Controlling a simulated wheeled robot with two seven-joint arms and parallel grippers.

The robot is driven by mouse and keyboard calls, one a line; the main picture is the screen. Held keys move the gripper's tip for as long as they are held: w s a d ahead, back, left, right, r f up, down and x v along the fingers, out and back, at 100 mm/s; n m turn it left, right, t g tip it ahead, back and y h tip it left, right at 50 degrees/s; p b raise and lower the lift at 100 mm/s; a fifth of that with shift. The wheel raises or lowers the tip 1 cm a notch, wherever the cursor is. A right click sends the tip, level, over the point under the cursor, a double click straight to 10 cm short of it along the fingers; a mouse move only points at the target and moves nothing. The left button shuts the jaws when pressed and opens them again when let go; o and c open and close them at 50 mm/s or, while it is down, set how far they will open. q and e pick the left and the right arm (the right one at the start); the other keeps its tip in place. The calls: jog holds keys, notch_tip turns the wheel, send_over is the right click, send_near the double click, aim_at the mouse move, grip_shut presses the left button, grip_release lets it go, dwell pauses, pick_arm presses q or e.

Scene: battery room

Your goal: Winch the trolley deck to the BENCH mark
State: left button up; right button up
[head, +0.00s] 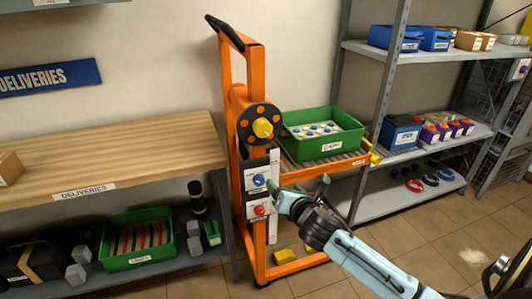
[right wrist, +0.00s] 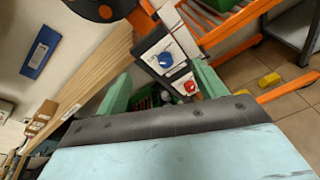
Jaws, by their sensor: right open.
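The orange trolley (head: 254,70) stands against the wall with its roller deck (head: 350,158) level and carrying a green crate (head: 345,140) of small round caps. A black disc (head: 253,139) with orange spots and a yellow knob (head: 263,128) is on the trolley's mast. Below it are a blue knob (head: 258,180) and a red knob (head: 260,210) on white plates. My right gripper (head: 286,200) is open and empty, just in front of these knobs. In the right wrist view the blue knob (right wrist: 166,59) and red knob (right wrist: 189,86) show between its fingers. The BENCH mark cannot be read.
The wooden deliveries bench (head: 120,150) is left of the trolley, with a green crate (head: 138,260) on its lower shelf. A grey metal rack (head: 400,160) with batteries and bins stands close at right. Yellow blocks (head: 285,255) lie low in the trolley. Tiled floor is open at lower right.

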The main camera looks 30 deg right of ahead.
aim_at(264, 131)
notch_tip(264, 131, up, 11)
jog(key=a+n+t+b, duration=0.1)
jog(key=n+t, duration=0.2)
jog(key=n, duration=0.2)
jog(key=b+x, duration=0.1)
jog(key=x, duration=1)
jog(key=shift+w+b, duration=0.35)
jog(key=shift+w, duration=0.05)
jog(key=shift+w+d, duration=0.2)
jog(key=shift+w, duration=0.35)
pick_arm(q)
jog(key=a+f, duration=0.2)
jog(key=f, duration=0.1)
jog(key=shift+f, duration=0.2)
pick_arm(e)
jog(key=shift+c, duration=0.3)
pick_arm(q)
jog(key=shift+d, duration=0.1)
pick_arm(e)
jog(key=c, duration=0.9)
